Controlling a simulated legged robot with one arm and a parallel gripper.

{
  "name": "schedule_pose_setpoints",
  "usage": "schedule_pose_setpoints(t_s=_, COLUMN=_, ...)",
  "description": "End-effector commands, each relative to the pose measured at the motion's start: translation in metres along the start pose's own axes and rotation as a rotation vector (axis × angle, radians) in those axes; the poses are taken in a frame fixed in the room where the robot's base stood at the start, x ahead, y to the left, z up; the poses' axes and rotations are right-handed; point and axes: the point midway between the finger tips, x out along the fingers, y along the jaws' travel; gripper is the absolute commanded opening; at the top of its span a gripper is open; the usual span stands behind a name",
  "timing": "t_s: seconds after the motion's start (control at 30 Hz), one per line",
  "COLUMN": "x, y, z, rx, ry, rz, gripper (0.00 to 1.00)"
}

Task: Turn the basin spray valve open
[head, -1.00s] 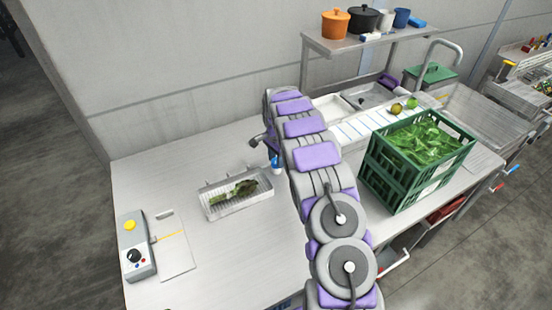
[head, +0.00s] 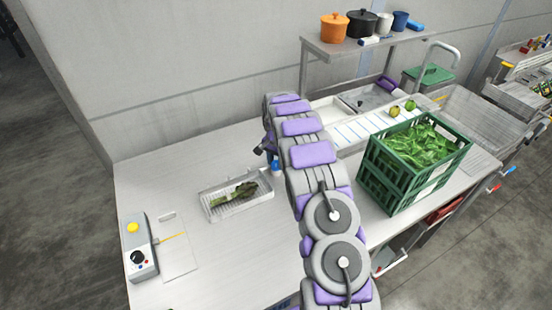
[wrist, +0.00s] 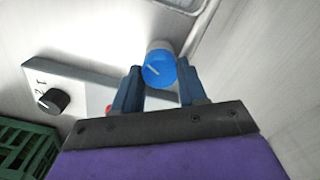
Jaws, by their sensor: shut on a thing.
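The blue valve knob (wrist: 159,70) has a white pointer line on its round face, which lies slanted in the wrist view. My gripper (wrist: 158,78) has one dark finger on each side of the knob and is shut on it. In the head view the blue knob (head: 276,167) shows at the right end of the wire tray, just left of my arm. My gripper (head: 266,150) is there too, small and partly hidden by my arm.
A wire tray with leafy greens (head: 235,196) lies left of the knob. A control box (head: 137,247) with a yellow button and black dial stands at front left. A green crate of greens (head: 398,190) stands right of my arm.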

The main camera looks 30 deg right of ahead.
Motion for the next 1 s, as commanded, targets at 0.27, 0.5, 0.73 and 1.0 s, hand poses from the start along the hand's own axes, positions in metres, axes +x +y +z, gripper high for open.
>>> schedule_pose_setpoints(t_s=0.27, x=-0.0024, y=-0.0007, z=0.0004, rx=-0.264, ry=-0.001, rz=0.0, gripper=0.11)
schedule_pose_setpoints(t_s=0.5, x=-0.0025, y=-0.0002, z=-0.0001, rx=-0.492, ry=0.0, rz=0.0, gripper=0.11)
schedule_pose_setpoints(t_s=0.73, x=-0.003, y=-0.0006, z=-0.0005, rx=-0.71, ry=0.003, rz=-0.002, gripper=0.11)
schedule_pose_setpoints(t_s=1.0, x=-0.0032, y=-0.0009, z=-0.0008, rx=-0.956, ry=0.005, rz=-0.002, gripper=0.11)
